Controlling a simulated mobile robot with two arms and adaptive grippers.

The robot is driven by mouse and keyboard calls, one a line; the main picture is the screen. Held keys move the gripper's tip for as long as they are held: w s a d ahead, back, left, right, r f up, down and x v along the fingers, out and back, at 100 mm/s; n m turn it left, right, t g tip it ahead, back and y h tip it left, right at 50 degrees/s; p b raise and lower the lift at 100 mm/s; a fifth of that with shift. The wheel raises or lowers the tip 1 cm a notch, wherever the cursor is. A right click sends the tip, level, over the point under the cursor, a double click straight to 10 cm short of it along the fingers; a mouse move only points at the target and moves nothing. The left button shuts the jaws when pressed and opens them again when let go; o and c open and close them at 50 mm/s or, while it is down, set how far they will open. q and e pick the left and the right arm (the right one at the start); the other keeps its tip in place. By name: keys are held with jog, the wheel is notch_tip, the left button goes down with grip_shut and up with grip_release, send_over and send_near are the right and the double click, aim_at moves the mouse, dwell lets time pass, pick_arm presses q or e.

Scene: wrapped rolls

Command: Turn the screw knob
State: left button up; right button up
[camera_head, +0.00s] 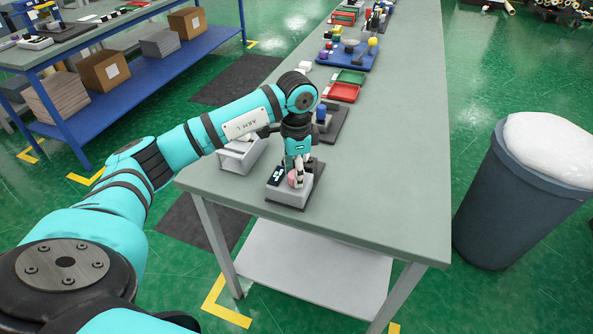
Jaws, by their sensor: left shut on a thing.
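A grey box (288,195) with a dark panel on its top left stands near the front left corner of the long table (385,215). A pink-red knob (293,180) shows on top of the box, partly hidden by my fingers. My left gripper (298,177) points straight down over the box and is shut on the knob. My right gripper is not in view.
A light grey open bin (241,155) stands just left of the box. A dark plate with a blue piece (321,112) lies behind my gripper. Red (343,92) and green trays lie further back. The table's front right is clear. A large waste bin (520,200) stands right of the table.

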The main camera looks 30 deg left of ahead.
pick_arm(q)
jog(key=o, duration=0.8)
jog(key=shift+w+a+r, duration=0.1)
jog(key=shift+w+r, duration=0.05)
jog(key=shift+r, duration=0.05)
jog(key=o, duration=0.4)
jog(key=shift+f, duration=0.15)
jog(key=shift+c, duration=0.2)
notch_tip(320, 180, up, 12)
